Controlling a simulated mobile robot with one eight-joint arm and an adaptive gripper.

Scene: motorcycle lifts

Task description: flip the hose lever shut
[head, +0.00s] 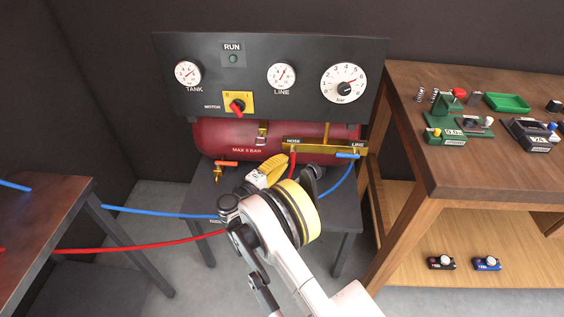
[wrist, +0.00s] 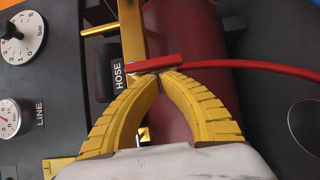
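The hose lever (wrist: 152,65) is a red bar beside the black HOSE label (wrist: 117,75). In the wrist view it lies across the brass manifold (wrist: 133,38). In the head view the red lever (head: 292,158) points down below the HOSE label (head: 293,141), partly hidden lower down by my gripper. My gripper (wrist: 160,74) has yellow fingers with the tips brought together, nothing visible between them. The tips are right at the lever's edge; I cannot tell whether they touch it. In the head view my gripper (head: 270,169) is in front of the red tank.
A blue lever (head: 347,156) sits at the LINE end. A red hose (wrist: 255,65) runs right from the lever area in the wrist view. The gauge panel (head: 262,105) rises behind the tank (head: 225,140). A wooden bench (head: 480,165) stands at right, a dark table (head: 45,215) at left.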

